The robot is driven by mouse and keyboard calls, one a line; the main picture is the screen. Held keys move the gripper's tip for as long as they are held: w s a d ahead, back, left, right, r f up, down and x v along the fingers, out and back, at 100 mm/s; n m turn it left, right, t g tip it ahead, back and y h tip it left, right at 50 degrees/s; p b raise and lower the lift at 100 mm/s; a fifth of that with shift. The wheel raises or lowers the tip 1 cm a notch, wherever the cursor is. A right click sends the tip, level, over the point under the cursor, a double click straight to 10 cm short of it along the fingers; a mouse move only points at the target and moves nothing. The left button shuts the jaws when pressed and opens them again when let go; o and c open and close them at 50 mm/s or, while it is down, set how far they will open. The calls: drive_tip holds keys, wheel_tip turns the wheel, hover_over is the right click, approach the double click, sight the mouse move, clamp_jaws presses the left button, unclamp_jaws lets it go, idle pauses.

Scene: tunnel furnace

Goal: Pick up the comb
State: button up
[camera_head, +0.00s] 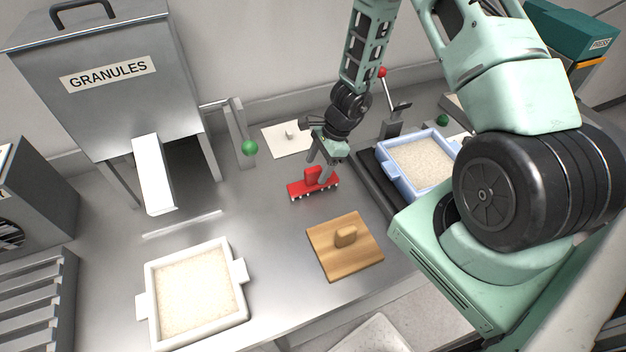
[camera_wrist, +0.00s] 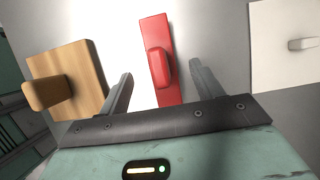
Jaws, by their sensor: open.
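The red comb (camera_head: 300,189) lies on the steel worktop, with an upright red grip and small pale teeth along its front edge. My gripper (camera_head: 322,163) is right over the comb, pointing down, its fingers close to the comb's grip. In the wrist view the comb (camera_wrist: 154,38) stretches away from the palm, and its raised grip lies between the two open fingers of my gripper (camera_wrist: 160,85). Both fingers look apart from the grip, with a gap on each side. How far the fingertips are above the comb is hard to tell.
A wooden board with a knob (camera_head: 330,262) lies in front of the comb. A white plate with a knob (camera_head: 280,139) lies behind. A white tray of granules (camera_head: 240,306) stands front left, a blue tray (camera_head: 383,156) right. The granules hopper (camera_head: 100,105) stands back left.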

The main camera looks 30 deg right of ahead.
sight(311, 178)
drive_tip(key=shift+p+x, duration=0.8)
drive_tip(key=shift+x, duration=1.9)
drive_tip(key=c, duration=1.2)
